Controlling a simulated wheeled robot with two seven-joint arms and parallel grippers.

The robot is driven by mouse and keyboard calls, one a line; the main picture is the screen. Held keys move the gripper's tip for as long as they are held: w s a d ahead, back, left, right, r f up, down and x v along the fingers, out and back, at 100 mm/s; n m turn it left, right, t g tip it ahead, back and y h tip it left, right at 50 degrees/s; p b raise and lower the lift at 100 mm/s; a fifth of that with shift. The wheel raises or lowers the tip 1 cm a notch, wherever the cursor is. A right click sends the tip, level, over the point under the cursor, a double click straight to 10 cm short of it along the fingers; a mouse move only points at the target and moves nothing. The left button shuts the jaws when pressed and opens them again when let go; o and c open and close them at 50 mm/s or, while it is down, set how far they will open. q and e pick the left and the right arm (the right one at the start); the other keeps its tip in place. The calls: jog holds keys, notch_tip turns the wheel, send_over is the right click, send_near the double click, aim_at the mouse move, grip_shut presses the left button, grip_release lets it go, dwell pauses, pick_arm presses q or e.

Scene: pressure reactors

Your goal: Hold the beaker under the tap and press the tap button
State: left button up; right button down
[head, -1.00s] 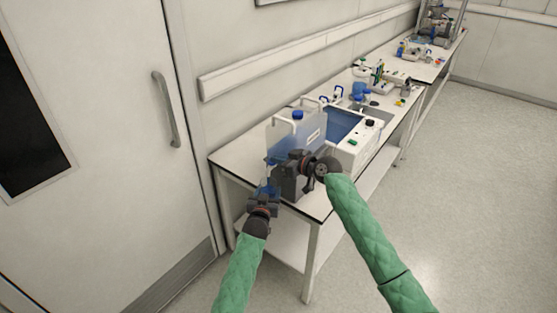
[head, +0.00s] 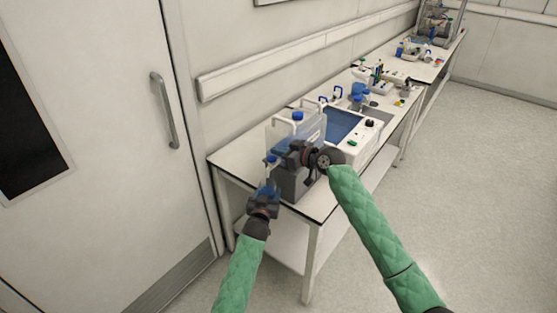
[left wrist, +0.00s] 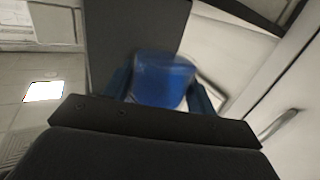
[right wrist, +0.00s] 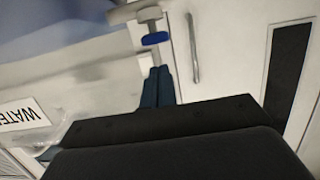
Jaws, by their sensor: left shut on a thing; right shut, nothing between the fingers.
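The beaker (left wrist: 163,80) looks blue in the left wrist view, between my left fingers. In the head view my left gripper (head: 266,193) is shut on it, in front of the water container's grey stand (head: 288,187). The tap (right wrist: 150,14) with its blue part (right wrist: 155,38) shows in the right wrist view; a blue bit of it (head: 271,160) shows in the head view, above my left gripper. My right gripper (right wrist: 157,68) is shut and empty, its tips close to the blue part. I cannot tell whether they touch it.
The clear water container (head: 307,130) stands on the grey stand at the bench's near end, its label (right wrist: 20,115) showing. A white bath with blue water (head: 343,124) is beside it. More lab items stand farther along the bench. A door (head: 110,80) is on the left.

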pick_arm(q)
jog(key=shift+s+r, duration=0.1)
jog(key=shift+r, duration=0.05)
pick_arm(e)
jog(key=v, duration=0.9)
jog(key=shift+s+d, duration=0.15)
jog(key=shift+s, duration=0.1)
pick_arm(q)
jog(key=shift+a, duration=0.1)
pick_arm(e)
jog(key=shift+r, duration=0.2)
